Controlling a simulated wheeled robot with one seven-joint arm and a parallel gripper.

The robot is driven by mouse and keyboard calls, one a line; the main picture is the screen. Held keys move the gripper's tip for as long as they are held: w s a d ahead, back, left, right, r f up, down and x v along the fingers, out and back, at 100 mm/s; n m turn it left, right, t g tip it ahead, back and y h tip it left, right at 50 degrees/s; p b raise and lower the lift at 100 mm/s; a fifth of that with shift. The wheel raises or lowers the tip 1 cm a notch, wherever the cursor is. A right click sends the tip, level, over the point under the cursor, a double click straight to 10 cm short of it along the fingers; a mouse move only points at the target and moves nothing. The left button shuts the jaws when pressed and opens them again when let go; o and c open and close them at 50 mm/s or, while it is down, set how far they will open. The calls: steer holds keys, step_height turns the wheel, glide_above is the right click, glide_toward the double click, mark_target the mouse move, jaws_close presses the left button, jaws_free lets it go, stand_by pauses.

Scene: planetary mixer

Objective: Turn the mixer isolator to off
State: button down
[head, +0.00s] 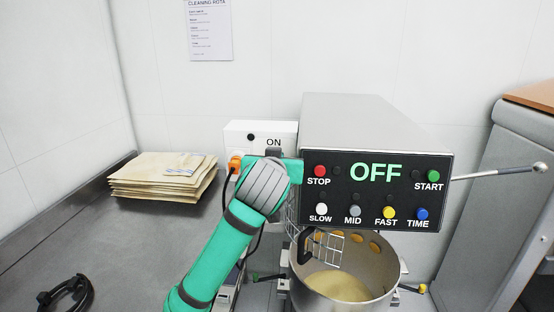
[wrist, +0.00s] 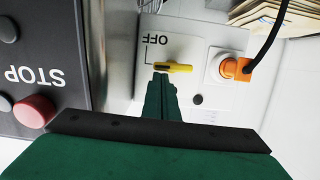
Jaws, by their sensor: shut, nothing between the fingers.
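The mixer isolator is a white box (head: 240,130) left of the mixer (head: 365,118), with an ON mark on its upper part in the head view. In the wrist view, upside down, it shows an OFF mark and a yellow handle (wrist: 176,67). The handle lies level, its dark end beside the line that leads to the OFF mark. My gripper (wrist: 161,79) is shut and empty, its fingertips right at the handle; I cannot tell whether they touch. In the head view my wrist hides the handle and fingertips.
An orange plug (head: 235,163) with a dark cable sits on the box. The mixer panel with its STOP button (head: 320,171) is close on the right. Paper sacks (head: 160,176) lie on the grey worktop (head: 120,245), mostly clear in front. The bowl (head: 345,290) stands below the panel.

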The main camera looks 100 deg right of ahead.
steer(key=w+a+r, duration=0.2)
steer(key=a+r, duration=0.4)
steer(key=a, duration=0.3)
steer(key=shift+w+a+r, duration=0.2)
steer(key=shift+w, duration=0.1)
